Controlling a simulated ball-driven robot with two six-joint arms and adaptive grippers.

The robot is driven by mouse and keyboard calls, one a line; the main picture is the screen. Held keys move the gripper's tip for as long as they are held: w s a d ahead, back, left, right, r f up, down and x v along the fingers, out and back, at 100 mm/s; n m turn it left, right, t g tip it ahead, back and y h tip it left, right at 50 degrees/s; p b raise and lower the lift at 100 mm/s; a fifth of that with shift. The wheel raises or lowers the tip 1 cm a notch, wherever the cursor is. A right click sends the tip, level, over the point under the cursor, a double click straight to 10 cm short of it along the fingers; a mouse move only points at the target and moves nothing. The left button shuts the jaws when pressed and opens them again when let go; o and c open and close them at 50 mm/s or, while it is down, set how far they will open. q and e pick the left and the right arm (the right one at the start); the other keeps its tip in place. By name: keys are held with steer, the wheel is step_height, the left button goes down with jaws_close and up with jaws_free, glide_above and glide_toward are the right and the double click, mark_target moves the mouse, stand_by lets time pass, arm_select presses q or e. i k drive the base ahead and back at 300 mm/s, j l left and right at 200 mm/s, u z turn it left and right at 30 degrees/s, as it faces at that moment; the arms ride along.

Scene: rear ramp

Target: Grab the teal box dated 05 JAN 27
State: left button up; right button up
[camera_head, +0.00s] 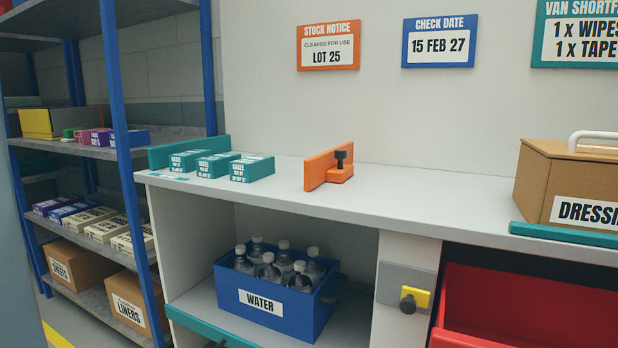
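Three teal boxes stand side by side on the left end of the white counter: a left box (187,161), a middle box (215,166) and a right box (251,169). Each has a white label with dark print on its top and front. The print is too small to read, so I cannot tell which box is dated 05 JAN 27. Neither of my grippers is in view.
A teal upright panel (168,155) stands behind the boxes. An orange stop with a black knob (324,170) is to their right. The white counter (420,190) is clear up to the brown dressings box (560,185). A blue-posted shelf (118,120) stands close left.

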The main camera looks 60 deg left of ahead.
mark_target(215, 166)
steer(key=u, duration=2.2)
